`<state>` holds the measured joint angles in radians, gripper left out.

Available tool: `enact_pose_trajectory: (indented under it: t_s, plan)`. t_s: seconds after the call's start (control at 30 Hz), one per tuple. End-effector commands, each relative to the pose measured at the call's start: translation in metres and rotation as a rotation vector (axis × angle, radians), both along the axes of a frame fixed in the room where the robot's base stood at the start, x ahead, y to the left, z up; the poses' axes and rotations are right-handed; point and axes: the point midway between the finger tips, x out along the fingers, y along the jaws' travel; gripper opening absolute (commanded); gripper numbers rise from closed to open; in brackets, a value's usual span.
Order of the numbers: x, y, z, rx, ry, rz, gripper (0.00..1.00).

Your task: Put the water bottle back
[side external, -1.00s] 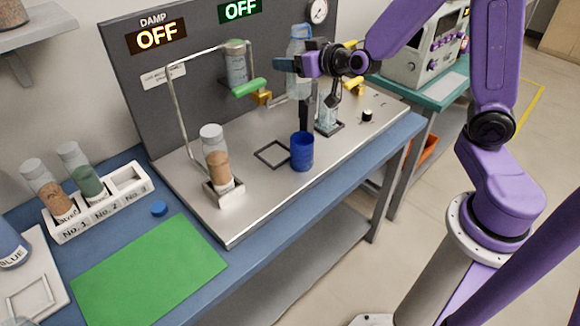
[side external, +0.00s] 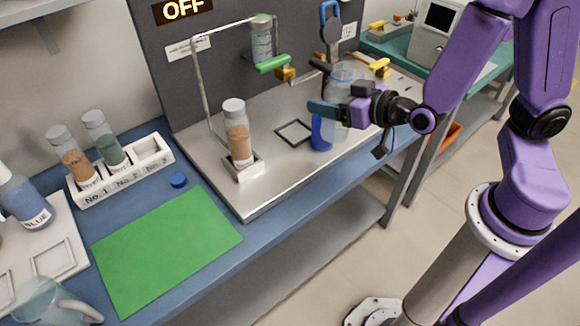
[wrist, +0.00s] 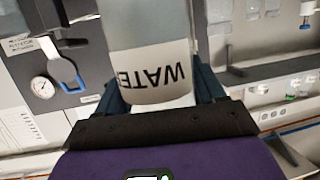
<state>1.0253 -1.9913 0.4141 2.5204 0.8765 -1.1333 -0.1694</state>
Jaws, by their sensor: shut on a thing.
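My gripper (side external: 330,110) is shut on the clear water bottle (side external: 341,82) and holds it roughly upright over the front right part of the metal bench. In the wrist view the bottle (wrist: 150,60) sits between my two fingers, with its "WATER" label upside down in the picture. A white tray (side external: 75,245) with square outlines stands at the far left, holding a bottle labelled "BLUE" (side external: 28,203).
A capped bottle of brown grains (side external: 238,135) stands in a holder below a bent metal tube. A numbered rack (side external: 120,175) holds two bottles, with its third slot empty. A green mat (side external: 165,250) is clear. A clear jug (side external: 50,305) stands in the front left corner.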

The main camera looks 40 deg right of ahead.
Motion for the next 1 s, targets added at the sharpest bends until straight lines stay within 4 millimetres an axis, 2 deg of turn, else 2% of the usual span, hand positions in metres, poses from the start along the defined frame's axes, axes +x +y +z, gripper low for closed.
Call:
enact_pose_trajectory:
  t_s: [0.2,0.43,0.57,1.0]
  plan:
    - [-0.031,0.008,-0.007,-0.001,-0.001,0.031,0.23]
    - [-0.045,0.011,-0.010,0.001,-0.002,0.044,0.23]
    - [-0.042,0.013,-0.012,0.000,-0.002,0.046,0.23]
    - [-0.008,0.024,-0.028,-0.001,-0.001,0.047,0.23]
